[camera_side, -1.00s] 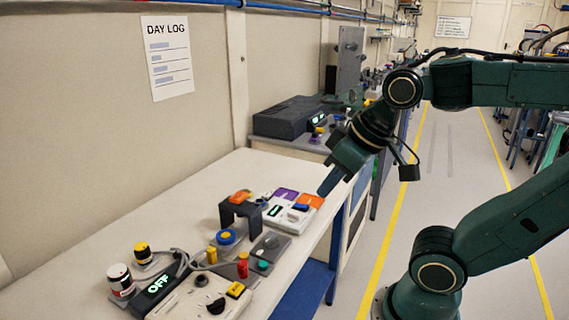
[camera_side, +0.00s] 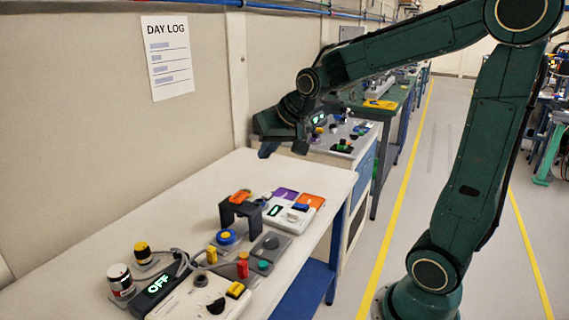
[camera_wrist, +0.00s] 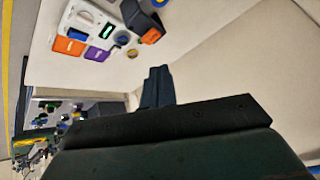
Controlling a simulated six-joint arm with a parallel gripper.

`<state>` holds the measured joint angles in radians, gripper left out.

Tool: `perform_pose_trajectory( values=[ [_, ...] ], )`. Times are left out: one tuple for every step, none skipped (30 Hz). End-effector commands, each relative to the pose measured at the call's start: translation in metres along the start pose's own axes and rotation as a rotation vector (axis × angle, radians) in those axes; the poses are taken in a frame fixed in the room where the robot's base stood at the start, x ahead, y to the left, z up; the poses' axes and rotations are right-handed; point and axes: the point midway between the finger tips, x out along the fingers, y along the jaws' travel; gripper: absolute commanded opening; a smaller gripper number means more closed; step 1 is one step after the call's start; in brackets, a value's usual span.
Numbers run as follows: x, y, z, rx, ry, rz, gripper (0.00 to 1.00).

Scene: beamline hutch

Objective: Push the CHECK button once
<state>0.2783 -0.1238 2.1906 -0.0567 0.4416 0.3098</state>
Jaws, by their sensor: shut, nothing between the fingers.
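No CHECK label is legible in either view, so I cannot tell which control is the CHECK button. My gripper (camera_side: 268,151) is shut and empty, in the air above the bench's far end, clear of all controls. Its fingers show in the wrist view (camera_wrist: 157,78).
A dark bridge-like cover (camera_side: 240,211) with an orange top stands mid-bench. A dark box reading OFF (camera_side: 158,286), a red-and-white jar (camera_side: 121,281) and a cable are at front left. The white bench top (camera_side: 165,225) is bare along the wall. A second bench stands behind.

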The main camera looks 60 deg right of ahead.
Motion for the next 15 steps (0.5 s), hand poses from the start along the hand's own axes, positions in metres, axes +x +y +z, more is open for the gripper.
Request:
perform_pose_trajectory(
  values=[
    [0.010,0.004,-0.007,0.027,0.005,0.005,0.00],
    [0.015,0.006,-0.012,0.041,0.009,0.007,0.00],
    [0.022,0.009,-0.017,0.060,0.016,0.008,0.00],
    [0.027,0.011,-0.021,0.076,0.021,0.010,0.00],
    [0.032,0.013,-0.026,0.091,0.026,0.012,0.00],
    [0.039,0.017,-0.031,0.110,0.032,0.013,0.00],
    [0.044,0.019,-0.035,0.125,0.038,0.015,0.00],
    [0.050,0.022,-0.039,0.140,0.043,0.016,0.00],
    [0.057,0.026,-0.044,0.159,0.051,0.018,0.00],
    [0.062,0.029,-0.047,0.174,0.055,0.019,0.00],
    [0.067,0.032,-0.051,0.190,0.060,0.021,0.00],
    [0.074,0.036,-0.056,0.209,0.068,0.022,0.00],
    [0.080,0.040,-0.059,0.224,0.072,0.024,0.00],
    [0.086,0.043,-0.062,0.239,0.079,0.024,0.00],
    [0.093,0.048,-0.067,0.259,0.086,0.026,0.00]
  ],
)
